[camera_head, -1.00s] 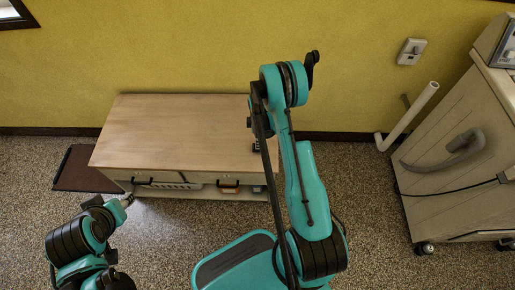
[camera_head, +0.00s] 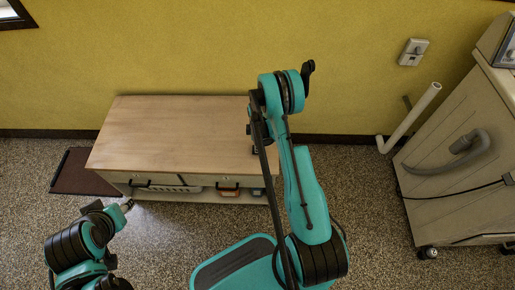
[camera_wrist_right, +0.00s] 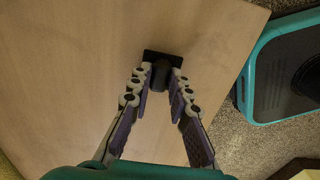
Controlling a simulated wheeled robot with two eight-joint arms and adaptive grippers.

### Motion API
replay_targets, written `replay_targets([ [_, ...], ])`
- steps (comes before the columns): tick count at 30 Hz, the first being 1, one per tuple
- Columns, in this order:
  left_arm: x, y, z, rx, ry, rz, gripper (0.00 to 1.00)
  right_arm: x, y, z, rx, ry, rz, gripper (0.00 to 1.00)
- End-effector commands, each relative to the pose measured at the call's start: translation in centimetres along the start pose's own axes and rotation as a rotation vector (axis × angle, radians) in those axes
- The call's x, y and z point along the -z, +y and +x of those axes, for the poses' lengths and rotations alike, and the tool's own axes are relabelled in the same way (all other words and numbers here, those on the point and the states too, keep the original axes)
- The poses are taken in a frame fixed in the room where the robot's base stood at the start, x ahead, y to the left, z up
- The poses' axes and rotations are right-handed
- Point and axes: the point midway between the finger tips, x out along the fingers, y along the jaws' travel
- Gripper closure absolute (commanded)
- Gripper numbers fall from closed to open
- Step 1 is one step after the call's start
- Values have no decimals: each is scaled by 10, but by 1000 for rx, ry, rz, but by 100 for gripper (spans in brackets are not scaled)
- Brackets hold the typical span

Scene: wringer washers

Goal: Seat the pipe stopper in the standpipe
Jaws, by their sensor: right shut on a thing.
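The standpipe (camera_head: 414,116) is a white pipe that slants up to the right beside the washer, with a bend at its foot. My right gripper (camera_wrist_right: 161,80) is over the wooden bench top, shut on a small dark round thing (camera_wrist_right: 160,72), which looks like the pipe stopper. A black square piece (camera_wrist_right: 163,56) shows just past the fingertips; I cannot tell whether it is part of the stopper or a holder under it. In the head view my right arm mostly hides this gripper.
The wooden bench (camera_head: 170,130) with drawers stands against the yellow wall. The washer (camera_head: 460,180), with a grey hose (camera_head: 445,164), stands right of the standpipe. A wall outlet (camera_head: 413,52) is above the pipe. Open floor lies between bench and washer. A brown mat (camera_head: 80,172) lies left.

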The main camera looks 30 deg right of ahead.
Motion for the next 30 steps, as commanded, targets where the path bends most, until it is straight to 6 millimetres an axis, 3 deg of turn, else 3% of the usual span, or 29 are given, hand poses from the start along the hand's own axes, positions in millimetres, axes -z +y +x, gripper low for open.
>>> replay_targets([
  [5,2,0,-4,0,0,0,60,0,0,-8,0,0,0,100],
  [12,14,0,-20,0,0,0,60,0,0,-46,0,0,0,100],
  [24,31,0,-44,0,0,0,60,-77,-46,-96,0,0,4,100],
  [30,34,0,-48,0,0,0,60,-96,-57,-108,0,0,1,100],
])
